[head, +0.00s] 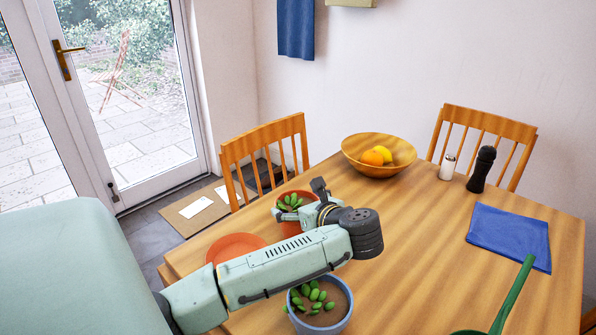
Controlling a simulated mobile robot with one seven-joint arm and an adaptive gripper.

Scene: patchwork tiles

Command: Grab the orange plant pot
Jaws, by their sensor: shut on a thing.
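The orange plant pot (289,228) stands at the left part of the wooden table, with a green succulent in it. My arm reaches across the table from the lower left, and my gripper (312,198) is at the pot's right side. The gripper is shut on the pot at its rim side; the arm hides the pot's lower right part. I cannot tell whether the pot's base touches the table.
A blue pot (346,312) with a succulent stands in front of my arm. An orange plate (232,243) lies left. A wooden bowl (352,154) with fruit, a salt shaker (447,167), a pepper mill (482,169) and a blue cloth (508,236) are farther right. Chairs stand behind.

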